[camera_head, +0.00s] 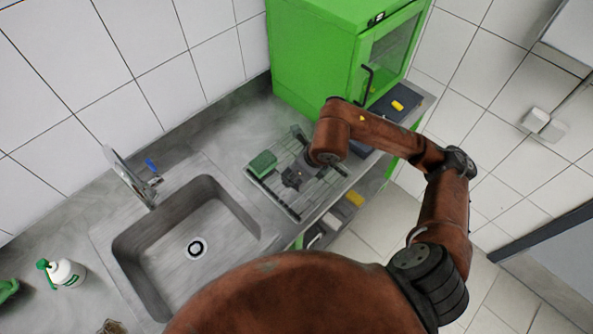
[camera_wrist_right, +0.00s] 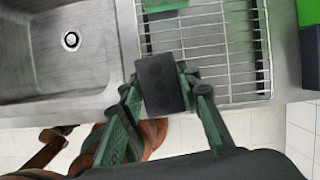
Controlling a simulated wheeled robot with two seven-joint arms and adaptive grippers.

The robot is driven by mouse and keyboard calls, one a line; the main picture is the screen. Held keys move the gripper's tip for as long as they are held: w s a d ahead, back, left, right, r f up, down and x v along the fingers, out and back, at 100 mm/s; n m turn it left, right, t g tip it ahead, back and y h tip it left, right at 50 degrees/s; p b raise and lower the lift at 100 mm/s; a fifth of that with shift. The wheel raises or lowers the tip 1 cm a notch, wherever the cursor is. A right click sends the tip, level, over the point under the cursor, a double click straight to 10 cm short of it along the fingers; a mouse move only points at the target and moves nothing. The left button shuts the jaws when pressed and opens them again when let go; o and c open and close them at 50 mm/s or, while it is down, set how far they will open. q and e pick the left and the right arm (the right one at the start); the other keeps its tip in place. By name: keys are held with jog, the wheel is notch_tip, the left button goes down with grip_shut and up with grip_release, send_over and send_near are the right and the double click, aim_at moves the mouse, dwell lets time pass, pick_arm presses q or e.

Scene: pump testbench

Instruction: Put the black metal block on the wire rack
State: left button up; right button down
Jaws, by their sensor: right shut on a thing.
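The black metal block (camera_wrist_right: 160,84) is held between the two fingers of my right gripper (camera_wrist_right: 160,100), which is shut on it. In the head view my right gripper (camera_head: 294,178) reaches down over the wire rack (camera_head: 290,209); the block is hard to tell from the dark fingers there. In the right wrist view the wire rack (camera_wrist_right: 233,61) lies beyond and to the right of the block. Whether the block touches the rack, I cannot tell. My left gripper cannot be made out in either view.
A green item (camera_head: 262,163) lies on the left part of the rack. The sink (camera_head: 170,240) with its faucet (camera_head: 130,175) is to the left. A green cabinet (camera_head: 310,55) stands behind the rack. A white bottle (camera_head: 68,273) stands at the far left.

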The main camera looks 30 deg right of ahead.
jog(key=shift+w+r+m, duration=0.1)
jog(key=shift+r+m, duration=0.1)
jog(key=shift+m, duration=0.4)
jog(key=shift+w+d+f+h, duration=0.15)
jog(key=shift+w+d+h, duration=0.1)
jog(key=shift+h, duration=0.05)
jog(key=w+d+f, duration=0.2)
jog(key=w, duration=0.1)
jog(key=w+d+f, duration=0.2)
jog(key=w+f, duration=0.1)
jog(key=w+d+f+p, duration=0.1)
jog(key=w+d+f, duration=0.2)
jog(key=shift+w+d, duration=0.1)
jog(key=shift+w, duration=0.15)
jog(key=shift+w+d+f, duration=0.3)
jog(key=shift+w+f, duration=0.15)
jog(key=shift+f, duration=0.2)
notch_tip(320, 180, down, 3)
jog(key=shift+w+d+f+p, duration=0.1)
jog(key=shift+w+d+p, duration=0.05)
jog(key=shift+p, duration=0.35)
jog(key=shift+f, duration=0.1)
